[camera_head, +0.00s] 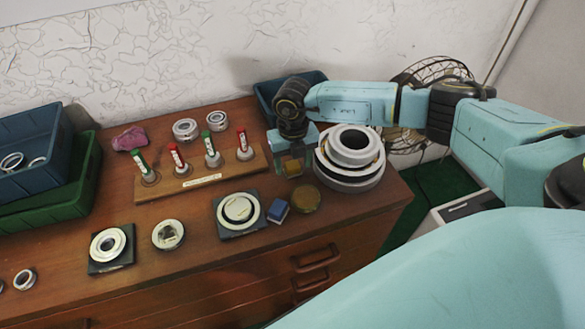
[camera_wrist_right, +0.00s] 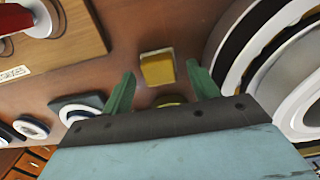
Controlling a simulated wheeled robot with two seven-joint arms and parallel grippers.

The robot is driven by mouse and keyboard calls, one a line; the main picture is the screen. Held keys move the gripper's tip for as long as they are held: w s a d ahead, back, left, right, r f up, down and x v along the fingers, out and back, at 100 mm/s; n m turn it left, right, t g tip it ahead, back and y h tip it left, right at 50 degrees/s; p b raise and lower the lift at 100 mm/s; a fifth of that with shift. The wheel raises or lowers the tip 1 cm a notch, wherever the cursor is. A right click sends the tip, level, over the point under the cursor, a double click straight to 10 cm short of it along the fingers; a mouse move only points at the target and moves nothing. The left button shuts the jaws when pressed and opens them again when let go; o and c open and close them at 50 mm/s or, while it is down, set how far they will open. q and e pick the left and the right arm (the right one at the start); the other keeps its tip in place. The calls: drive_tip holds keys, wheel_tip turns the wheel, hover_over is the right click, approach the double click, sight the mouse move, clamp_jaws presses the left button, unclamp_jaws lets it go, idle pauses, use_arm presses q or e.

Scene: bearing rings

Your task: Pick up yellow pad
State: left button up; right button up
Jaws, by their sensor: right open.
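The yellow pad (camera_head: 293,168) lies on the wooden cabinet top, left of the large stacked bearing rings. In the right wrist view the yellow pad (camera_wrist_right: 157,68) shows as a small block just beyond and between the two green fingertips. My right gripper (camera_head: 291,157) is over the pad and partly covers it in the head view. In the wrist view the right gripper (camera_wrist_right: 161,80) has its fingers spread wide, with nothing held between them. My left gripper is not in view.
The stacked rings (camera_head: 350,160) stand close on the right. A blue pad (camera_head: 278,210) and a round brass-coloured tin (camera_head: 306,199) lie in front. A wooden rack (camera_head: 200,177) with red and green markers is on the left. A blue bin (camera_head: 268,90) stands behind.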

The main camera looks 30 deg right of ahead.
sight(293, 165)
drive_tip(key=shift+f, duration=0.45)
drive_tip(key=shift+c, duration=0.3)
drive_tip(key=shift+r, duration=0.1)
drive_tip(key=c, duration=1)
wheel_tip(293, 165, up, 10)
drive_tip(key=shift+p, duration=0.4)
